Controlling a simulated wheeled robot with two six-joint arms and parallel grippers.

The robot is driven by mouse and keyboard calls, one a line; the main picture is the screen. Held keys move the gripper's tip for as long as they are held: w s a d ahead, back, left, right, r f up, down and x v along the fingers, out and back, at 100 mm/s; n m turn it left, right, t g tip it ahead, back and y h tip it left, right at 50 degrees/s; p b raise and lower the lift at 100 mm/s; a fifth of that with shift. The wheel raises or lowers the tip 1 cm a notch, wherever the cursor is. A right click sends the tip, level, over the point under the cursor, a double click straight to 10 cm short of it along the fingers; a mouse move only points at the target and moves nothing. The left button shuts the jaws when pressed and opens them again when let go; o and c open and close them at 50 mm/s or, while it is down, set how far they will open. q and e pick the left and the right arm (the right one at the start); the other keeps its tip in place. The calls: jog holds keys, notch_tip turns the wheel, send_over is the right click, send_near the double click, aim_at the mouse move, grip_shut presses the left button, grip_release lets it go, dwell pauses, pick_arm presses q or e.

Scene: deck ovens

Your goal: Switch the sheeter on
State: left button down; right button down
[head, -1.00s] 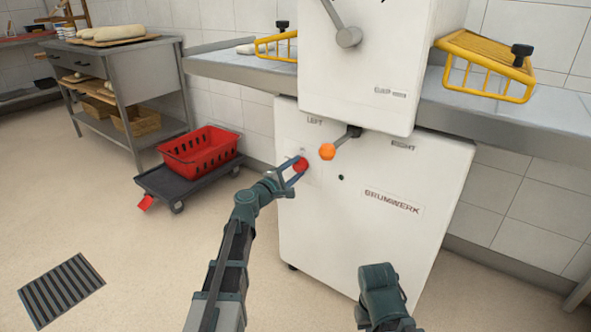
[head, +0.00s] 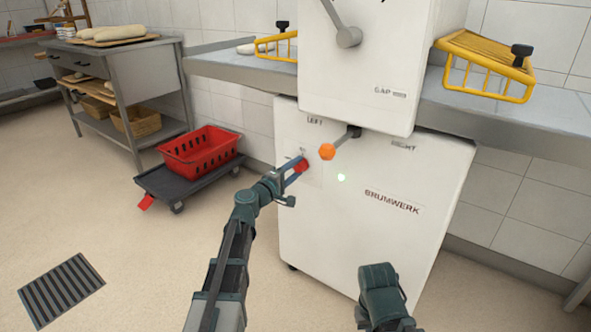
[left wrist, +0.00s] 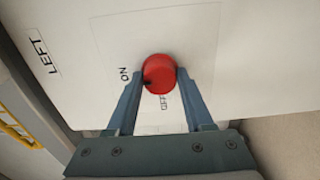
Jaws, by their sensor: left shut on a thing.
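The sheeter (head: 350,230) is a white machine with a BRUMWERK label on its front. Its red round knob (head: 301,165) is on the left of the front panel and also shows in the left wrist view (left wrist: 159,74), between ON and OFF labels. A dark mark on the knob points toward the ON label. My left gripper (head: 297,168) is shut on the knob, with one finger at each side in the left wrist view (left wrist: 159,84).
Yellow guards (head: 487,65) stand over the side tables. A red crate (head: 200,155) on a dark dolly stands left of the sheeter. The floor at the left front is clear apart from a drain grate (head: 62,290).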

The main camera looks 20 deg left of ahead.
pick_arm(q)
jog(key=shift+c, duration=1.4)
grip_release()
jog(key=v, duration=1.3)
jog(key=shift+s, duration=0.4)
